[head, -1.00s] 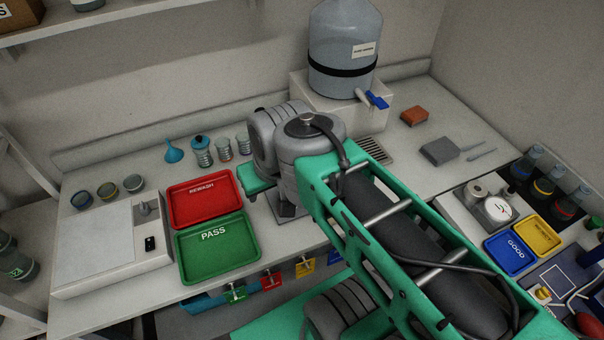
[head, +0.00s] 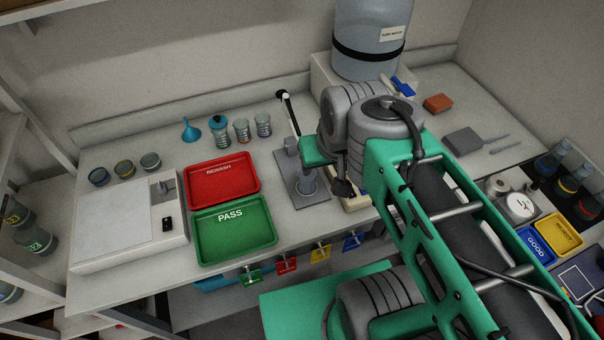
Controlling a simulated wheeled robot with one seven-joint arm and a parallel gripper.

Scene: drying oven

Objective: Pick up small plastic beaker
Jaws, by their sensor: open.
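A small clear beaker-like vessel (head: 307,183) stands on the grey base of a stand (head: 313,197), just left of my gripper. My gripper (head: 343,188) is mostly hidden behind my wrist; its dark fingers show only in part beside the stand, apart from the vessel. It appears empty and open. Two other small clear vessels (head: 242,130) (head: 263,125) stand upright near the back wall, next to a blue-topped one (head: 219,130). I cannot tell from labels which vessel is the small plastic beaker.
Red REWASH tray (head: 222,160) and green PASS tray (head: 235,240) lie left of the stand. A large water bottle (head: 370,50) is behind my arm.

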